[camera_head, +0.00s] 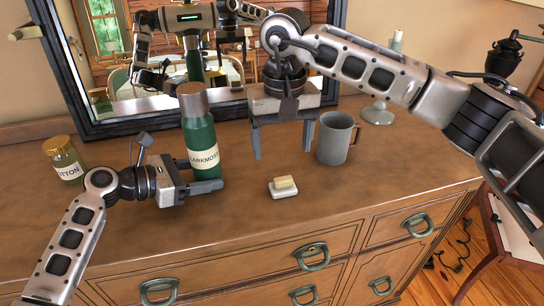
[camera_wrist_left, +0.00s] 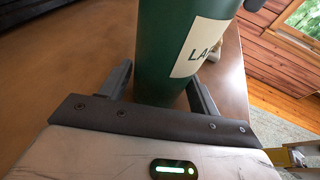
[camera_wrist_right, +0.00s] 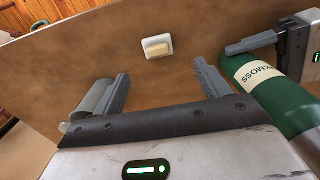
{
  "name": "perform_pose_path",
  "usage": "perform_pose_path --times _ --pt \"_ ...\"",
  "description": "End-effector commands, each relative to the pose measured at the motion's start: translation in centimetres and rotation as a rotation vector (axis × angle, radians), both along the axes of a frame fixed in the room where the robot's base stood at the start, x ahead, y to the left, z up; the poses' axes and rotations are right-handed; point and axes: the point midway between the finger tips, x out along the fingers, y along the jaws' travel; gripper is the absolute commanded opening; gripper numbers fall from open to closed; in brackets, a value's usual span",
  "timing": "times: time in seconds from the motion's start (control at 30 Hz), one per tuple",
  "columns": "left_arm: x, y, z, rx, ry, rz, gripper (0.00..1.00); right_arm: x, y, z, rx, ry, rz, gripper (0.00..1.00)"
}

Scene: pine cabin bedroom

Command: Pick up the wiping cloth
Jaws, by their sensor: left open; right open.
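I see no wiping cloth in any view. My left gripper (camera_head: 200,178) is open low over the dresser top, with its fingers on either side of the green bottle (camera_head: 200,135). In the left wrist view the bottle (camera_wrist_left: 185,40) stands between the open fingers (camera_wrist_left: 160,85); I cannot tell whether they touch it. My right gripper (camera_head: 283,145) is open and empty, fingers pointing down, between the bottle and the grey mug (camera_head: 336,138). In the right wrist view a soap dish (camera_wrist_right: 157,47) lies beyond the open fingers (camera_wrist_right: 162,85).
The dresser top (camera_head: 230,225) is clear along its front. A soap dish (camera_head: 284,191) with pale soap sits near the middle. A cotton jar (camera_head: 64,160) stands at the left. A dark-framed mirror (camera_head: 150,122) is at the back. The mug (camera_wrist_right: 97,96) is close beside one right finger.

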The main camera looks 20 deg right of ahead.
Motion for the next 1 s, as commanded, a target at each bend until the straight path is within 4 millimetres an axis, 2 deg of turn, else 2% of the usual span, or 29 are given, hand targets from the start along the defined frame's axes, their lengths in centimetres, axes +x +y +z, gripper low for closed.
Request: perform_pose_path --times 0.03,0.2,0.43,0.7,1.0 --pt "0.0 0.0 0.0 0.000 0.000 0.000 0.62 -0.1 0.0 -1.2 0.000 0.005 0.000 0.75" --pt "0.0 0.0 0.0 0.000 0.000 0.000 0.62 -0.1 -0.1 -3.8 0.000 0.004 -0.001 0.75" --pt "0.0 0.0 0.0 0.000 0.000 0.000 0.62 -0.1 -0.2 -5.5 -0.001 0.004 -0.001 0.75" --pt "0.0 0.0 0.0 0.000 0.000 0.000 0.62 -0.1 -0.4 -9.3 0.000 0.003 0.000 0.75" --pt "0.0 0.0 0.0 0.000 0.000 0.000 0.62 0.0 -0.4 -9.9 0.000 0.000 0.000 0.75"
